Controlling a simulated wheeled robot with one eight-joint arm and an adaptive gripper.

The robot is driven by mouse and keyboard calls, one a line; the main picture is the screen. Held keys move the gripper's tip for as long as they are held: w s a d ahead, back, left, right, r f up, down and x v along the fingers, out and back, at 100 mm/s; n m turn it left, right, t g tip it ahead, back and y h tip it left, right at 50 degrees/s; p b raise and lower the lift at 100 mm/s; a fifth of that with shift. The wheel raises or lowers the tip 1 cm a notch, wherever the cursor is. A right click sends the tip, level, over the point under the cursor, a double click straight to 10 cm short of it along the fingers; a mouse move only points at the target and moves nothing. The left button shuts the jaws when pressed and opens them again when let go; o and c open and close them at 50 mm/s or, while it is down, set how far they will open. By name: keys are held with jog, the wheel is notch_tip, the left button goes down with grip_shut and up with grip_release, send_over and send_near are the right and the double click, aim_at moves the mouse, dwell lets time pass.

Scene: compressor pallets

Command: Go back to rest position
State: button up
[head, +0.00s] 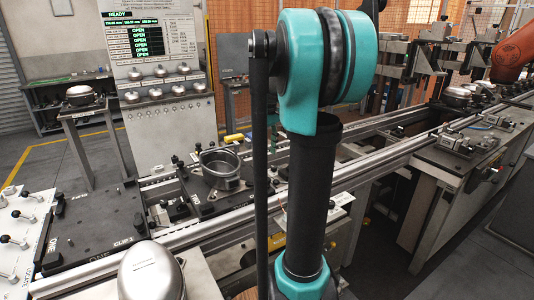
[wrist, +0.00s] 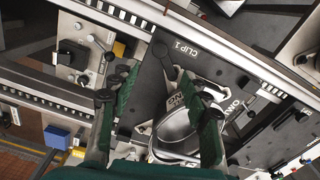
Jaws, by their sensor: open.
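In the wrist view my gripper (wrist: 158,84) is open, with its two green-padded fingers spread wide and nothing held. A round metal compressor housing (wrist: 173,127) lies beyond the fingers, partly hidden by the right finger. It sits by a dark pallet plate marked CLIP 1 (wrist: 206,62). In the head view, my arm stands upright in front of the line and my gripper is not seen. An open-topped metal housing (head: 221,170) stands on a pallet on the conveyor, left of my arm.
A conveyor rail (head: 385,152) crosses the view behind my arm. A dark plate (head: 98,225) and a shiny dome (head: 152,272) lie at front left. A panel (head: 140,42) reads READY and OPEN. Fixtures (head: 470,140) and an orange robot arm (head: 517,47) are at right. Floor shows at left.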

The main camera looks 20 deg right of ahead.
jog(key=s+a+f+m+t, duration=0.2)
jog(key=s+a+f, duration=0.3)
jog(key=s+f, duration=0.4)
jog(key=s+a+f+m+t, duration=0.2)
jog(key=s+a+f, duration=0.4)
jog(key=s+f, duration=0.4)
jog(key=shift+s+m, duration=0.3)
jog(key=shift+s, duration=0.45)
jog(key=shift+w, duration=0.1)
